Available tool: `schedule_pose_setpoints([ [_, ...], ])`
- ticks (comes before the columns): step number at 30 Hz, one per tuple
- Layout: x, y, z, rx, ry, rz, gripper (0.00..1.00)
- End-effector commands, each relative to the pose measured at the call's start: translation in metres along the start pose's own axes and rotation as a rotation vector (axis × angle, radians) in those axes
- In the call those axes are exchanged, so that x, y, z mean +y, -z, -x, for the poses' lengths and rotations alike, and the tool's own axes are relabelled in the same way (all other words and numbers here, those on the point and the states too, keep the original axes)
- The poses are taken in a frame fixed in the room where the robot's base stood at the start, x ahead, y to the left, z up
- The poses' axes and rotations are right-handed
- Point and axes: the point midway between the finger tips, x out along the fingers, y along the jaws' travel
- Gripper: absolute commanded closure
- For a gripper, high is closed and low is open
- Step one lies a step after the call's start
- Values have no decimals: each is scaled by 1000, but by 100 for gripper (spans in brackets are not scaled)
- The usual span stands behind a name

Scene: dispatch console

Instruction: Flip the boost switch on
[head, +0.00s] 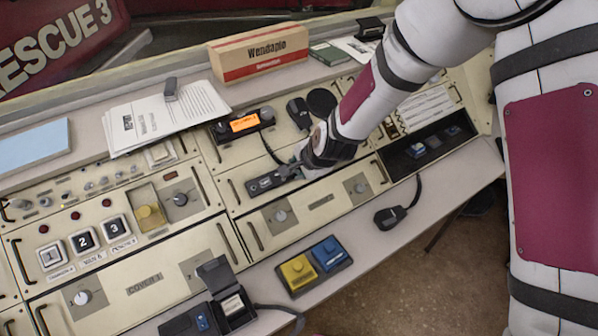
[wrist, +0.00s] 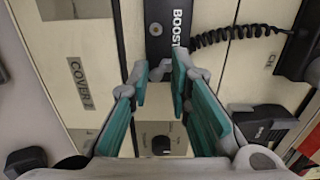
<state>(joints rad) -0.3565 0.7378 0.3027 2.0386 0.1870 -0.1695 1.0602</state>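The boost switch plate is a dark strip lettered BOOST (wrist: 181,28) at the top of the wrist view. A small round grey part (wrist: 156,29), seemingly the switch lever, sits on it beside the lettering; which way it is set I cannot tell. In the head view the dark plate (head: 262,185) lies on the middle console panel, partly covered by my gripper (head: 290,172). In the wrist view my gripper (wrist: 160,78) is open, with teal pads apart and nothing between them. Its fingertips are just short of the lever in the picture; contact is not visible.
A black knob (wrist: 161,145) shows between the fingers. A coiled cord (wrist: 235,33) runs to a dark handset at the right. In the head view, an orange display (head: 244,123) stands behind the plate, and yellow (head: 298,270) and blue (head: 328,254) buttons are in front.

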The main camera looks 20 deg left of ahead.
Motion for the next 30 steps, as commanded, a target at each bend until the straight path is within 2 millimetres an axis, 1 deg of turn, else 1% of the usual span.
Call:
schedule_pose_setpoints([
  [10,-1,0,0,0,0,0,82],
  [26,-16,0,0,1,3,0,82],
  [30,-15,0,0,0,1,-1,82],
])
